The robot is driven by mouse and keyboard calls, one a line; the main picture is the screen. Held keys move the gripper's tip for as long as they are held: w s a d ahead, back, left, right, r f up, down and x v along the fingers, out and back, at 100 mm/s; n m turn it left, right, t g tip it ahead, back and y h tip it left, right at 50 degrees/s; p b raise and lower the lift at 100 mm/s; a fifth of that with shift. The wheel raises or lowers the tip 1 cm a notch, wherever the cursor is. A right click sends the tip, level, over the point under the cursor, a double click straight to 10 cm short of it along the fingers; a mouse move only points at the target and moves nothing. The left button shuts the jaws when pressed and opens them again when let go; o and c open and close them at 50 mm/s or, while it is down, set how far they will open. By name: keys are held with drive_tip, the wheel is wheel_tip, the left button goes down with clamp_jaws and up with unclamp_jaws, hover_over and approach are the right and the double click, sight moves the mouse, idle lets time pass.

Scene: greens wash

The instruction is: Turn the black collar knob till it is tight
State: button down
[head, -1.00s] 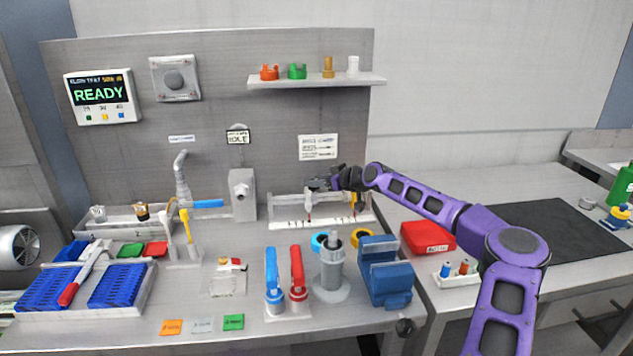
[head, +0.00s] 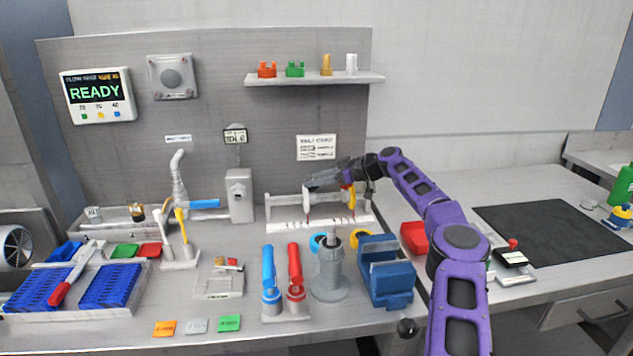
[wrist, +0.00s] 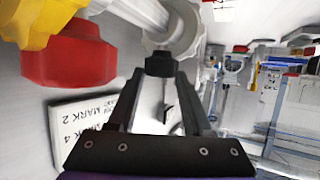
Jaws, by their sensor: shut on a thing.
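The black collar knob (wrist: 160,66) sits on a white scalloped collar (wrist: 172,30) around a white rod in the wrist view. My gripper (wrist: 160,80) has its two fingers closed in on the knob from both sides. In the head view my gripper (head: 312,184) is at the white rail stand (head: 285,222) at the back of the bench, and the knob cannot be made out there. A red piece (wrist: 68,58) and a yellow piece (wrist: 60,15) are on the left of the wrist view. The knob's tightness cannot be seen.
A card marked with lines of text (wrist: 85,125) lies below the rod. A blue block holder (head: 385,285), a grey cylinder stand (head: 329,275) and red and blue handled tools (head: 296,270) stand in front of the rail. A black mat (head: 560,235) lies to the right.

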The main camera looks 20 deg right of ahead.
drive_tip(key=shift+f+n+g, duration=0.3)
drive_tip(key=shift+f+g, duration=0.1)
drive_tip(key=shift+f, duration=0.05)
idle(0.3)
drive_tip(key=c, duration=0.6)
unclamp_jaws()
drive_tip(key=shift+o, duration=1.4)
drive_tip(key=shift+r, duration=0.15)
drive_tip(key=shift+r, duration=0.15)
drive_tip(key=shift+s+d+r, duration=0.1)
drive_tip(key=shift+s+d, duration=0.05)
drive_tip(key=shift+d, duration=0.15)
drive_tip(key=v, duration=1.6)
drive_tip(key=shift+s+d, duration=0.25)
drive_tip(key=shift+d, duration=0.1)
drive_tip(key=shift+a, duration=0.1)
